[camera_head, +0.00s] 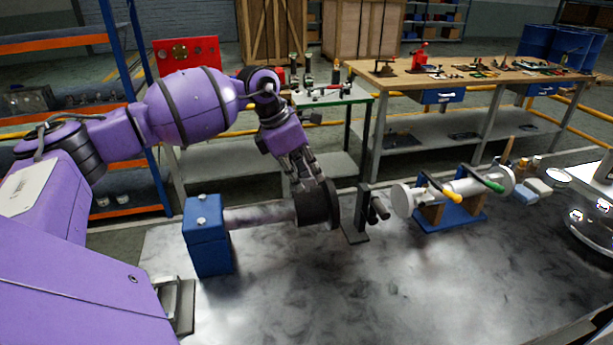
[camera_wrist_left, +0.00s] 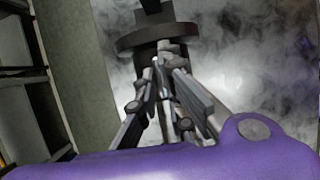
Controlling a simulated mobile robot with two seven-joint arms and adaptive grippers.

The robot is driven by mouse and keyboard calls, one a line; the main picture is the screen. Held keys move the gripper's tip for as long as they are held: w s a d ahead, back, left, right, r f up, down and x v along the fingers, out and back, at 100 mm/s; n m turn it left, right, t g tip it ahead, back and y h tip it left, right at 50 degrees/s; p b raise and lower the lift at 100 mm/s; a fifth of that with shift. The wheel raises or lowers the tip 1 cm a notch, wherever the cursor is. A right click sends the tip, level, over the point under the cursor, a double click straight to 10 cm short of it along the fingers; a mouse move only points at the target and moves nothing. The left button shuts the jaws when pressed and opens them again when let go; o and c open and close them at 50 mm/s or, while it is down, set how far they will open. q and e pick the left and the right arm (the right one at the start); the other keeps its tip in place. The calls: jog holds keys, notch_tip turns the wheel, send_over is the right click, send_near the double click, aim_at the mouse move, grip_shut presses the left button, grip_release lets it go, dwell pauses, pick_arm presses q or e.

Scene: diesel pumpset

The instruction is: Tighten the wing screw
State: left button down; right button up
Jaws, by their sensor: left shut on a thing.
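My left gripper (camera_head: 303,184) reaches down from above to the dark round coupling (camera_head: 318,206) on the grey shaft (camera_head: 260,216). In the left wrist view its fingers (camera_wrist_left: 167,62) close together at the edge of the dark round coupling (camera_wrist_left: 158,38). They are shut on a small part there, apparently the wing screw, which is mostly hidden between the fingertips. My right gripper is not in view.
A blue block (camera_head: 207,236) carries the shaft's left end. A dark upright bracket (camera_head: 360,215) stands just right of the coupling. Farther right, a light cylinder (camera_head: 460,192) rests on a blue stand (camera_head: 440,216). The front of the grey tabletop (camera_head: 330,290) is clear.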

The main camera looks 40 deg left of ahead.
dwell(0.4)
pick_arm(q)
jog(key=c, duration=1.9)
grip_release()
jog(key=shift+o, duration=0.2)
jog(key=shift+r, duration=0.1)
jog(key=v, duration=1.2)
